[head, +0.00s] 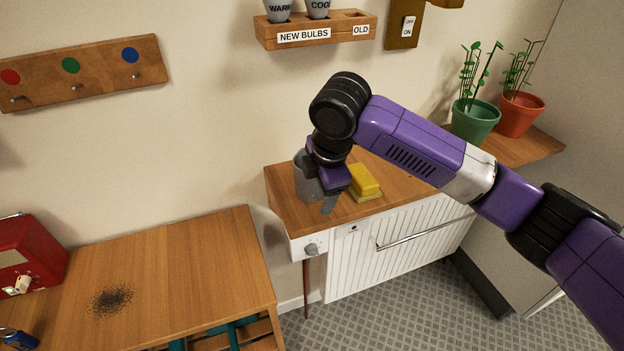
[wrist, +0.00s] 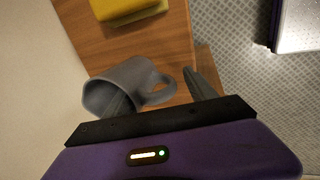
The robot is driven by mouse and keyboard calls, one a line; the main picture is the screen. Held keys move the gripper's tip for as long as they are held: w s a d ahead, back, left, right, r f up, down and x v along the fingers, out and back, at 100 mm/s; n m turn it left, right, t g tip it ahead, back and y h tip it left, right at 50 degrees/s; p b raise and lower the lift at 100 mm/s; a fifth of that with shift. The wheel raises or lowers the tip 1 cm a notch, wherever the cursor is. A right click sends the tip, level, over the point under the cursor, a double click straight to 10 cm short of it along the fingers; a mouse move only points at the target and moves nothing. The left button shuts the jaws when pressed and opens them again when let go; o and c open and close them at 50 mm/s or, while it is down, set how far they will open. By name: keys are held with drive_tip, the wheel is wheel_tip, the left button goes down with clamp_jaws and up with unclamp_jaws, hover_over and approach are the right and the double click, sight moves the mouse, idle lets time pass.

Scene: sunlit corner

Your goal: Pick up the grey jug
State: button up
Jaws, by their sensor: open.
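The grey jug (head: 303,183) stands at the left end of the wooden counter above the white radiator, partly hidden behind my gripper in the head view. In the wrist view the jug (wrist: 122,84) shows its open mouth at left and its handle at right. My gripper (head: 328,192) is open and points down at the jug. In the wrist view one finger of my gripper (wrist: 155,92) overlaps the jug's body and the other is right of the handle. I cannot tell whether either finger touches the jug.
A yellow block (head: 363,180), perhaps a sponge, lies close right of the jug; it also shows in the wrist view (wrist: 128,8). Potted plants (head: 474,122) stand farther right. A lower wooden table (head: 180,270) is at left. A bulb rack (head: 315,30) hangs above.

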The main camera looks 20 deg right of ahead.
drive_tip(key=shift+c, duration=0.3)
clamp_jaws()
drive_tip(key=shift+r, duration=0.1)
drive_tip(key=shift+r, duration=0.2)
wheel_tip(320, 180, up, 20)
drive_tip(key=shift+f+b, duration=0.25)
drive_tip(key=shift+b, duration=0.05)
idle(1.0)
idle(0.6)
